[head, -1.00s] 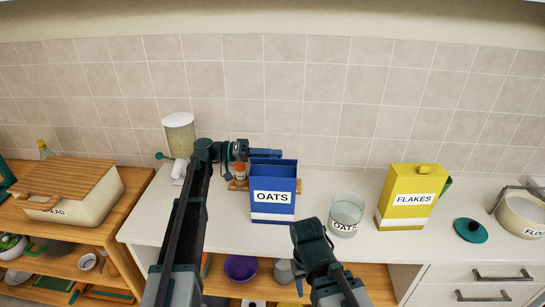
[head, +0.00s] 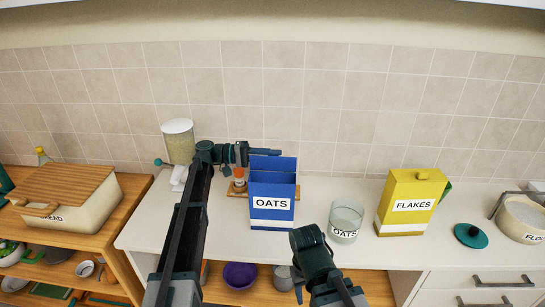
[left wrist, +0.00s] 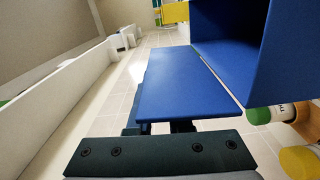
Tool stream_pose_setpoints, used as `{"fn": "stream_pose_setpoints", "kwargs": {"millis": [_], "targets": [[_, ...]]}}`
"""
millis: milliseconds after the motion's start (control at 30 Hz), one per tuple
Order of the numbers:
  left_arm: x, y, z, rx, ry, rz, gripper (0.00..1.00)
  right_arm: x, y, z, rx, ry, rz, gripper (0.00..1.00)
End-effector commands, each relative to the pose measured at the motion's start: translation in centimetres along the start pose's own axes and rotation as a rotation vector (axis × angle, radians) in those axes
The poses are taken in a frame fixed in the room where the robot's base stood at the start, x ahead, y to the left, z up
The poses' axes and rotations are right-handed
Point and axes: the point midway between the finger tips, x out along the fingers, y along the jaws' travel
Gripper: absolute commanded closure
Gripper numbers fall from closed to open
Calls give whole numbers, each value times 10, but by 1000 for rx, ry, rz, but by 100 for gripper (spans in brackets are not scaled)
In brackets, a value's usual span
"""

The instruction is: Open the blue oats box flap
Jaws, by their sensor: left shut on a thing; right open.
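The blue oats box (head: 272,212) stands upright on the white counter, its label facing me. Its top is open at least in part; the inside shows in the left wrist view (left wrist: 232,60). There the flap (left wrist: 185,85) is a flat blue panel reaching out from the box's edge. My left gripper (head: 264,151) is at the back of the box top, shut on the flap. Its fingers are mostly hidden behind the flap in the left wrist view. My right gripper (head: 308,250) is low in front of the counter, open and apart from the box; its fingertips are hard to make out.
A glass oats jar (head: 345,222) stands just right of the box. A yellow flakes box (head: 411,203) and a teal lid (head: 470,235) are further right. A grain dispenser (head: 179,143) and a small bottle (head: 239,175) stand behind my left arm. A bread bin (head: 75,200) is at left.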

Motion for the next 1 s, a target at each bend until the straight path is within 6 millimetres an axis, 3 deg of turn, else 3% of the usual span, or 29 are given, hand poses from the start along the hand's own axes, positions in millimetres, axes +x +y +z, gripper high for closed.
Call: {"fn": "stream_pose_setpoints", "kwargs": {"millis": [400,433,567,867,1000], "targets": [[0,-1,0,-5,-1,-2,100,0,0,0,0,0,0,50],[0,-1,0,-5,-1,-2,77,0,0,0,0,0,0,50],[0,0,0,-5,-1,-1,53,0,0,0,0,0,0,50],[-1,0,0,-4,0,0,51,0,0,0,0,0,0,50],[-11,0,-1,-4,2,0,51,0,0,0,0,0,0,50]]}}
